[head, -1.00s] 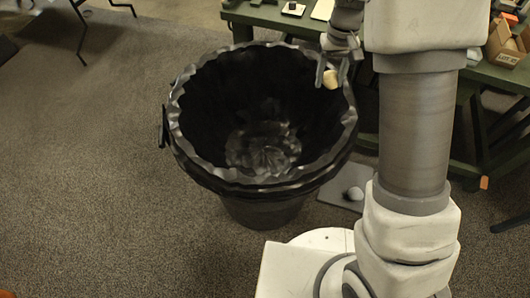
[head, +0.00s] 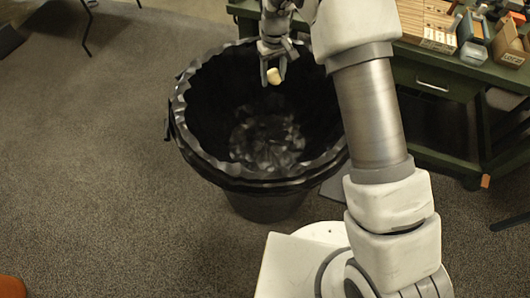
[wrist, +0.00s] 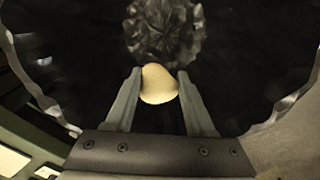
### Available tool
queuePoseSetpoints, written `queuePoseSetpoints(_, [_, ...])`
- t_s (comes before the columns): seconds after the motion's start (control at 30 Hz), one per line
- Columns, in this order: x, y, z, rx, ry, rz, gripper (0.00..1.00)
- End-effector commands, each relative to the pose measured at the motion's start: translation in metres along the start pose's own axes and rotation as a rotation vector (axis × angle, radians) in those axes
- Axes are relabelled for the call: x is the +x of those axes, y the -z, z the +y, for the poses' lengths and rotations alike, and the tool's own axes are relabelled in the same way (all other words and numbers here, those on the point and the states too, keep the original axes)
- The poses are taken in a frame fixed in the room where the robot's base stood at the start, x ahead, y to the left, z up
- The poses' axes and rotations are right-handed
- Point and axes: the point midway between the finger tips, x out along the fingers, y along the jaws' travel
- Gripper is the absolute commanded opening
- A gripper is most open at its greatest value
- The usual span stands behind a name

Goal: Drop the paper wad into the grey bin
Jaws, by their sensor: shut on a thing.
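The paper wad (head: 274,76) is a small, pale cream lump. My gripper (head: 273,72) is shut on it and holds it over the opening of the bin, towards its far side in the head view. The wad also shows between the two fingers in the wrist view (wrist: 159,84), with the bin's dark inside beneath it. The bin (head: 262,207) is dark grey to black, with a crumpled liner (head: 190,125) folded over its rim. The bottom of the liner shows in both views, and I see no wad lying there.
A green workbench (head: 421,84) stands behind and to the right, bearing wooden strips (head: 425,22) and a cardboard box (head: 510,45). A grey mat on the floor is partly hidden behind my arm.

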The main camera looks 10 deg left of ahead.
Motion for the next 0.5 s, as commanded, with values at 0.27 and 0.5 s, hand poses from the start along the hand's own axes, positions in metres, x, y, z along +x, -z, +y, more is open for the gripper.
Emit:
queuePoseSetpoints(0.27, [0.0176,-0.0001,0.0002,0.001,0.0,0.0,0.03])
queuePoseSetpoints(0.5, [0.0169,-0.0001,0.0002,0.001,0.0,0.0,0.65])
